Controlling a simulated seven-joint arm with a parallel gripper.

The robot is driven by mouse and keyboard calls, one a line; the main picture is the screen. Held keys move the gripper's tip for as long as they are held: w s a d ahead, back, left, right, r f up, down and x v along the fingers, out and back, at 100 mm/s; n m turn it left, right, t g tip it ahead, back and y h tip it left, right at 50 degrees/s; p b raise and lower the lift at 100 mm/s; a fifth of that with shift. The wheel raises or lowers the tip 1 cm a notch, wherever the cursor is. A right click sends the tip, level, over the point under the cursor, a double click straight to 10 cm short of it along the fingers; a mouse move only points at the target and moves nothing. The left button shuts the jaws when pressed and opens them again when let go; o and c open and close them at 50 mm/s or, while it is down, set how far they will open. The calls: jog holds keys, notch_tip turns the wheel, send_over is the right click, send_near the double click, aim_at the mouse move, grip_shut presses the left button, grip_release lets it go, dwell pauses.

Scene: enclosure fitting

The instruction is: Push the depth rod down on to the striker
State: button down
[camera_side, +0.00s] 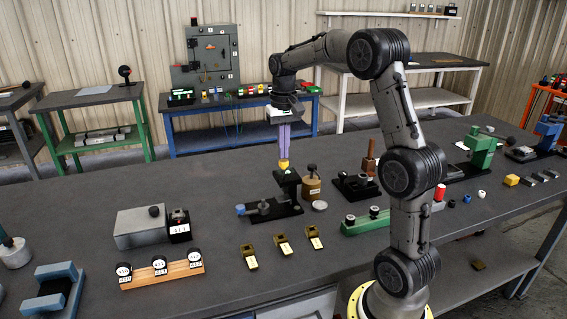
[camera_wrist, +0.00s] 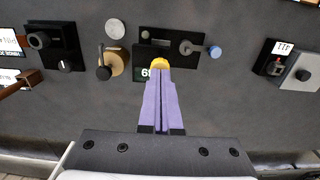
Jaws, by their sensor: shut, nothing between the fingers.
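My gripper (camera_side: 284,164) points straight down, its long purple fingers shut with yellow tips together and nothing between them. In the side view the tips are at or just above the top of a black upright block (camera_side: 288,184) on a black-based fixture (camera_side: 272,214). I cannot tell whether they touch it. The fixture has a blue knob (camera_side: 240,210) at its left end and a grey round part with an arm. In the wrist view the fingertips (camera_wrist: 160,62) cover part of the fixture (camera_wrist: 185,35), with the blue knob (camera_wrist: 214,52) to their right. I cannot make out the depth rod or striker for certain.
A brown cylinder with a black knob (camera_side: 311,188) stands close right of the block, with a flat grey disc (camera_side: 320,206) beside it. A black fixture with a brown lever (camera_side: 369,168) is farther right. A grey box (camera_side: 140,229) stands left. Three brass tags lie in front.

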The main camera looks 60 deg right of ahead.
aim_at(284, 161)
jog(key=shift+f, duration=1.7)
dwell(0.4)
jog(key=shift+r, duration=3.55)
jog(key=s+a+r+n+t, duration=0.1)
jog(key=s+a+r+n, duration=0.2)
jog(key=a, duration=0.5)
jog(key=s+a+r+n+t, duration=0.1)
jog(key=s+a+r+t, duration=0.15)
jog(key=a+r, duration=0.35)
jog(key=s+a+f+n+t, duration=0.1)
jog(key=s+a+f+n, duration=0.1)
jog(key=s+a+f, duration=0.2)
jog(key=s+a+f+n+t, duration=0.1)
jog(key=s+a+f+n, duration=0.2)
jog(key=s, duration=0.6)
notch_tip(284, 161, down, 4)
jog(key=shift+s+a+r, duration=0.2)
jog(key=shift+s+a, duration=0.15)
jog(key=shift+a, duration=0.7)
